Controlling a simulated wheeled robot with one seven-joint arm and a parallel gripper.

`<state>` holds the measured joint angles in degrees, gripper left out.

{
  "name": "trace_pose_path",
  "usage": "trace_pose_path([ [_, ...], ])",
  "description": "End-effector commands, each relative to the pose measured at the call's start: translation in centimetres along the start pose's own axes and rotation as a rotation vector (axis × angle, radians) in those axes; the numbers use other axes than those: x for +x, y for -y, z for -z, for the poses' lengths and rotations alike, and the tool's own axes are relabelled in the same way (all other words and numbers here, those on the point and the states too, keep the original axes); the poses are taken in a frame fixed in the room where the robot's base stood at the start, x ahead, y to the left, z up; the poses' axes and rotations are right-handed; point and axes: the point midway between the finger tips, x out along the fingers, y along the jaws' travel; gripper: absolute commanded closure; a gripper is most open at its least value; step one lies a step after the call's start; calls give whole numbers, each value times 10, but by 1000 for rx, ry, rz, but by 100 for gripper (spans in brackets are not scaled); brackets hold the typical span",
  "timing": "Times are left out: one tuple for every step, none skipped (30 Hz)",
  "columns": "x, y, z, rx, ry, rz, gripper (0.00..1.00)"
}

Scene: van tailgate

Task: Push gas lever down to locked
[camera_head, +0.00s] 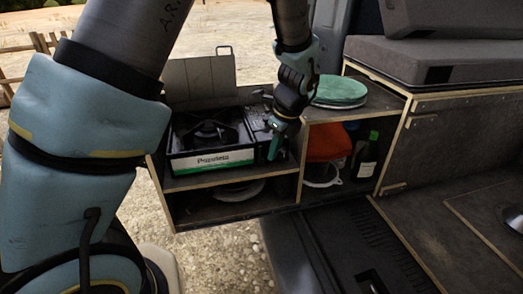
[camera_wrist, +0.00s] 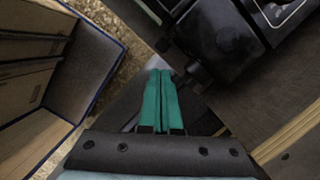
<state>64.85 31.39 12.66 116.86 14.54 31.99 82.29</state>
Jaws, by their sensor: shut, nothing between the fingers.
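A black portable gas stove (camera_head: 209,137) with a white and green front label sits on the top shelf of the wooden tailgate unit. My gripper (camera_head: 272,156) is at the stove's right end, pointing down, its teal fingers together and empty. The gas lever cannot be clearly made out; my gripper and wrist cover that end of the stove in the head view.
Green round plates (camera_head: 340,91) lie on the shelf right of my wrist. Below are an orange-red item (camera_head: 325,142) and a dark green bottle (camera_head: 367,156). A raised metal windshield (camera_head: 199,77) stands behind the burner. A shelf divider (camera_head: 303,162) runs right of my gripper.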

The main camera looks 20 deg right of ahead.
Motion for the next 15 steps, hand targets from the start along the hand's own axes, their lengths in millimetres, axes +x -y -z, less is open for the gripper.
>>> trace_pose_path([
  [0, 0, 0, -1, 1, -1, 100],
  [1, 0, 0, -1, 1, -1, 100],
  [1, 0, 0, -1, 1, -1, 100],
  [1, 0, 0, -1, 0, -1, 100],
  [1, 0, 0, -1, 0, -1, 100],
  [1, 0, 0, -1, 0, -1, 100],
  [0, 0, 0, -1, 0, -1, 100],
  [0, 0, 0, -1, 0, 0, 100],
  [-2, 0, 0, -1, 0, 0, 100],
  [-4, 0, 0, -1, 0, 0, 100],
  [-7, 0, 0, -1, 0, 0, 100],
  [-12, 1, 0, -1, 0, 2, 100],
  [-16, 1, 0, -1, 0, 3, 100],
  [-21, 1, 0, -1, 0, 3, 100],
  [-29, 1, 0, 0, 0, 5, 100],
])
